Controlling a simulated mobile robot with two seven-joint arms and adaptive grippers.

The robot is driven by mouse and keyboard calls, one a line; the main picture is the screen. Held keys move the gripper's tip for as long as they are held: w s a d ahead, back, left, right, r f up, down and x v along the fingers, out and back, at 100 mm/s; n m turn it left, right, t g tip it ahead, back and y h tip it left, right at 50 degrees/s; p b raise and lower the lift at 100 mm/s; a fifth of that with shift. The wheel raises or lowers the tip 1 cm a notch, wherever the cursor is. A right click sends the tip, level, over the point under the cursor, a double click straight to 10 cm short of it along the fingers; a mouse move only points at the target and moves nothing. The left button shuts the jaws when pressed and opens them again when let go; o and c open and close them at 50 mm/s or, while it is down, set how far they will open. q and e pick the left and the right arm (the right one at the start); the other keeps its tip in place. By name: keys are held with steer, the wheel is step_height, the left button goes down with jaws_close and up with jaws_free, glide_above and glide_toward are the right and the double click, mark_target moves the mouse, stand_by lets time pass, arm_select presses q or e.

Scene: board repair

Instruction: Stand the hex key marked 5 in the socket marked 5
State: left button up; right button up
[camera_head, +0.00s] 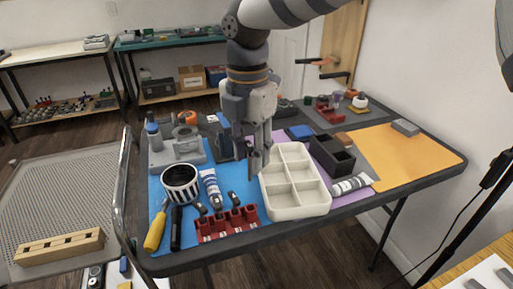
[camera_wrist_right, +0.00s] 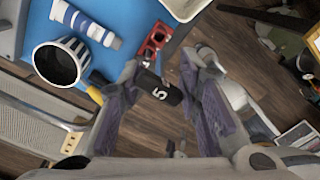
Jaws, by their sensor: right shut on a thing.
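My right gripper (camera_head: 258,160) hangs above the table, at the left edge of the cream compartment tray. It is shut on the hex key marked 5, whose dark handle (camera_wrist_right: 162,92) with a white 5 shows between the fingers in the wrist view. The red socket rack (camera_head: 228,224) lies near the table's front edge, to the left of and nearer than the gripper. Several dark pieces stand in or beside it. The rack also shows in the wrist view (camera_wrist_right: 153,42), where the held key is apart from it. I cannot read the socket marks. My left gripper is not in view.
The cream tray (camera_head: 294,206) stands right of the rack. A striped cup (camera_head: 181,184), a striped tube (camera_head: 211,188) and a yellow-handled screwdriver (camera_head: 155,231) lie to the left on the blue mat (camera_head: 155,195). A black bin (camera_head: 332,156) is further right. The orange mat (camera_head: 410,158) is mostly clear.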

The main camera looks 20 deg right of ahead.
mark_target(250, 180)
step_height(250, 180, down, 8)
steer(key=shift+r+b, duration=0.15)
steer(key=shift+b, duration=0.5)
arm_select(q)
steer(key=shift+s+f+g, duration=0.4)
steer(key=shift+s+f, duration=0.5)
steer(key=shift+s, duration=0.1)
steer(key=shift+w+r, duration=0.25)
arm_select(e)
steer(key=shift+f, duration=0.3)
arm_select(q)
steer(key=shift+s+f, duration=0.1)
arm_select(e)
steer(key=shift+f, duration=0.5)
steer(key=shift+f, duration=0.1)
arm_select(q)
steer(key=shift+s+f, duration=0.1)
arm_select(e)
steer(key=shift+f, duration=0.8)
steer(key=shift+f, duration=0.1)
steer(key=shift+f, duration=0.2)
